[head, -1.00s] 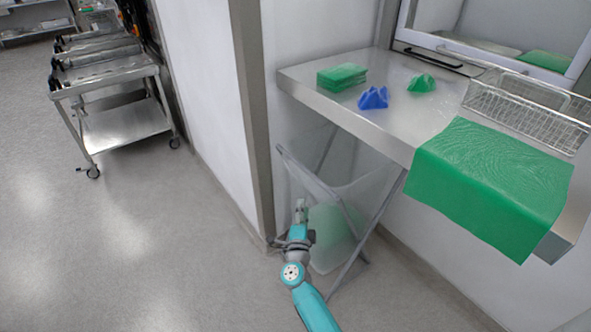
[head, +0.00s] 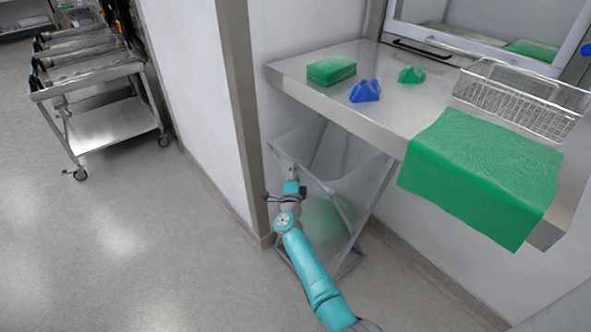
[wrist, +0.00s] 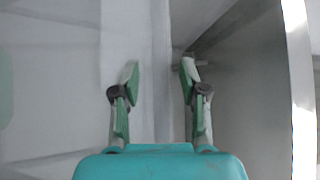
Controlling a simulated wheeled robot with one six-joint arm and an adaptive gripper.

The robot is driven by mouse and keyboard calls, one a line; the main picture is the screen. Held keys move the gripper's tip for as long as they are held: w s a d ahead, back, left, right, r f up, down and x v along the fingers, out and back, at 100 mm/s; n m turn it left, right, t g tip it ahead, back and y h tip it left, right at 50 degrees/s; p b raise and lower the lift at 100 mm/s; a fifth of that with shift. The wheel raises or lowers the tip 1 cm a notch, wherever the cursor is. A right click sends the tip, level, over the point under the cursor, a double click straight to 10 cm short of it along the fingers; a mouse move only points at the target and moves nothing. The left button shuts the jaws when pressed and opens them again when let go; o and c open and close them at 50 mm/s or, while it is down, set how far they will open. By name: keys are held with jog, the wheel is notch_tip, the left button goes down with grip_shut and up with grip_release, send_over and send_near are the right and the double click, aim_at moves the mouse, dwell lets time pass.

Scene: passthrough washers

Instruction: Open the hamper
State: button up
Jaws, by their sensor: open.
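The hamper stands under the steel counter, with a crossed metal frame (head: 368,215) and a pale translucent bag (head: 345,165). Something green (head: 325,222) shows through the lower part of the bag. My gripper (head: 289,172) is at the hamper's upper left rail, and its tips are partly lost against the pale bag. In the wrist view my gripper (wrist: 158,70) is open, its two green-padded fingers apart with nothing clearly between them. Pale blurred surfaces lie beyond them, and I cannot tell whether a finger touches the rail.
The steel counter (head: 385,113) overhangs the hamper, with a green folded stack (head: 331,70), blue (head: 365,91) and green (head: 411,74) crumpled pieces, a wire basket (head: 520,100) and a draped green cloth (head: 480,175). A wall corner (head: 240,110) is close left. Open floor (head: 120,230) lies further left.

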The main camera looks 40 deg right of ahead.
jog(key=shift+w+d, duration=0.25)
jog(key=shift+d, duration=0.05)
grip_shut()
jog(key=shift+a, duration=0.15)
jog(key=s+a, duration=0.1)
jog(key=a, duration=3.6)
jog(key=shift+s, duration=0.15)
jog(key=shift+a, duration=0.1)
grip_release()
